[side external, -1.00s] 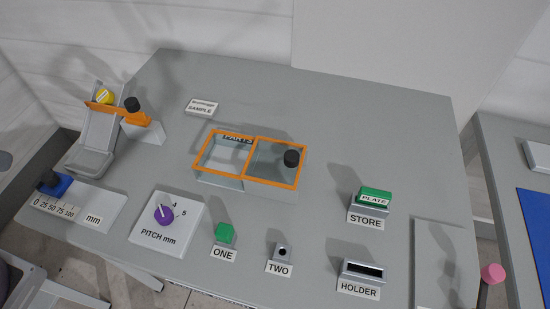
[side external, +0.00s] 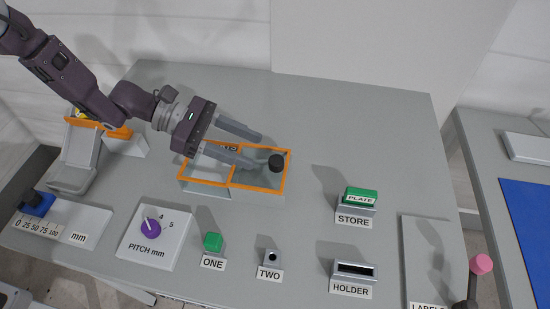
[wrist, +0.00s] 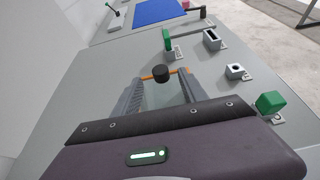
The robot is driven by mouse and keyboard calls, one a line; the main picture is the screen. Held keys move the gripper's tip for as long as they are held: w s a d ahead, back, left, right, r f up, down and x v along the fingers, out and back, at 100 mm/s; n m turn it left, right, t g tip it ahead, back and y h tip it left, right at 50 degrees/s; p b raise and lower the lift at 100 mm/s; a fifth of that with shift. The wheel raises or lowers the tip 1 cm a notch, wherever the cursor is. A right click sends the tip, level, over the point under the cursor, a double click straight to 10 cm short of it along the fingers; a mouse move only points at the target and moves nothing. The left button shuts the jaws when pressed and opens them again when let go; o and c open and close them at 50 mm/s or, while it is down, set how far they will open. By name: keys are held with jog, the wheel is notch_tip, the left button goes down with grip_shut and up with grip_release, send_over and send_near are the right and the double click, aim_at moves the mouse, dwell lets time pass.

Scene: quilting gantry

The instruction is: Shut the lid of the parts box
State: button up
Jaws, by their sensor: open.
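The parts box (side external: 262,198) is a pale box with an orange rim, split by an orange crossbar into two halves with see-through tops. Its label is partly hidden by my arm. A black round knob (side external: 276,162) stands at the right half's far right side. I cannot tell how far the lid covers the box. My gripper (side external: 258,151) is open and empty above the box, its fingers pointing right toward the knob. In the wrist view, the knob (wrist: 161,73) appears centred between the fingers, just beyond the fingertips. No contact is clear.
A green plate in the store block (side external: 354,211) and the holder (side external: 352,272) stand to the right. The green block marked ONE (side external: 212,241), block TWO (side external: 270,257) and the pitch dial (side external: 151,226) are in front. The table behind the box is clear.

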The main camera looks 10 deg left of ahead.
aim_at(273, 159)
jog(key=x, duration=0.7)
jog(key=shift+f, duration=0.2)
grip_shut()
jog(key=shift+r, duration=0.1)
dwell(0.9)
